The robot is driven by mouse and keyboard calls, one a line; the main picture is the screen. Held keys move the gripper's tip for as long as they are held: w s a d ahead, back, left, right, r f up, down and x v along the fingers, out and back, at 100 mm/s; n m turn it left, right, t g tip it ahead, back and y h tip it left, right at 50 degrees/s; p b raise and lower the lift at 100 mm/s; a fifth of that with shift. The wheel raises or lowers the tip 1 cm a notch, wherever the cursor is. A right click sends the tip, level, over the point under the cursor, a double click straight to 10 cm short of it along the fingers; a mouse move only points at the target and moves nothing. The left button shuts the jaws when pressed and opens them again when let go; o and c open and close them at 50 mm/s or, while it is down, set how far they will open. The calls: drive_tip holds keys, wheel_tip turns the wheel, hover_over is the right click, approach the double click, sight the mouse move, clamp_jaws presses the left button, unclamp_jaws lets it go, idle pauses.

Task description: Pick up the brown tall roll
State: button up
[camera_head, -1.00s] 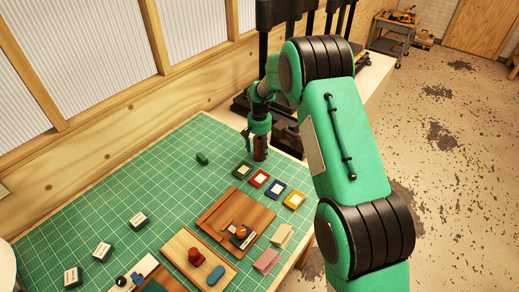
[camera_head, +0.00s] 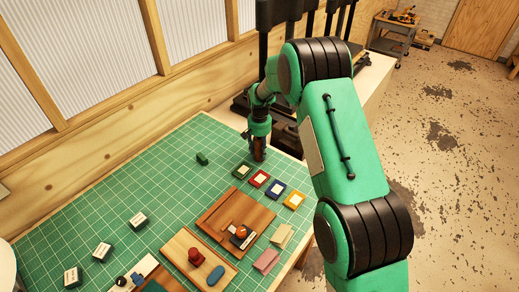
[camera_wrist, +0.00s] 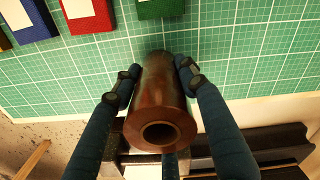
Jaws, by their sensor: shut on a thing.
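The brown tall roll (camera_wrist: 160,95) is a dark brown cylinder with a hollow end that faces the camera in the wrist view. My gripper (camera_wrist: 160,80) is shut on it, with one dark finger against each side. In the head view the roll (camera_head: 259,154) stands upright under my gripper (camera_head: 258,142), near the far right edge of the green mat, partly covered by the fingers. I cannot tell whether its lower end touches the mat.
Coloured boxes, including a green one (camera_head: 242,170) and a red one (camera_head: 259,179), lie on the green mat (camera_head: 120,195) close to the roll. A small dark green piece (camera_head: 202,158) lies to the left. Wooden boards (camera_head: 235,222) lie nearer. Black posts stand behind.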

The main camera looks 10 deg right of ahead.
sight(260, 144)
drive_tip(key=shift+r, duration=0.15)
drive_tip(key=shift+w+r, duration=0.1)
drive_tip(key=shift+r, duration=0.75)
drive_tip(key=shift+s+r, duration=0.3)
drive_tip(key=shift+r, duration=0.55)
drive_tip(key=s+d+r, duration=0.1)
drive_tip(key=s, duration=1.4)
drive_tip(key=shift+s+d+r, duration=0.15)
drive_tip(key=shift+s+d, duration=0.1)
drive_tip(key=shift+d, duration=0.05)
